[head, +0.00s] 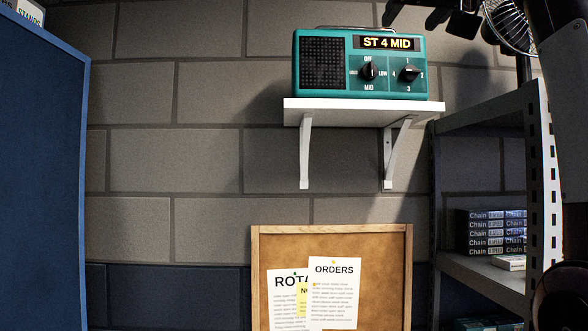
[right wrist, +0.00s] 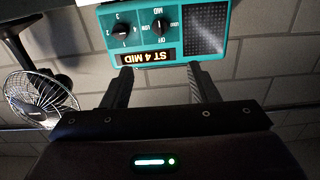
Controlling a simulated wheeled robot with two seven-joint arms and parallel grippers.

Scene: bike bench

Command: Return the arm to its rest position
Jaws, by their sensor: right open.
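The right gripper (head: 412,18) shows as dark fingers at the top edge of the head view, above and to the right of a teal radio (head: 360,65). In the right wrist view, which is upside down, the two dark fingers of the right gripper (right wrist: 160,68) stand apart with nothing between them. The radio (right wrist: 165,32) lies beyond the fingertips. Its display (head: 386,43) reads "ST 4 MID", and it has two black knobs. The radio stands upright on a white wall shelf (head: 365,108). My left gripper is not in view.
A wire fan (head: 512,25) is at the upper right and also in the right wrist view (right wrist: 40,98). Metal shelving (head: 540,150) with stacked "Chain" boxes (head: 490,232) stands at the right. A cork board (head: 385,270) hangs below the shelf. A blue panel (head: 40,170) is at the left.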

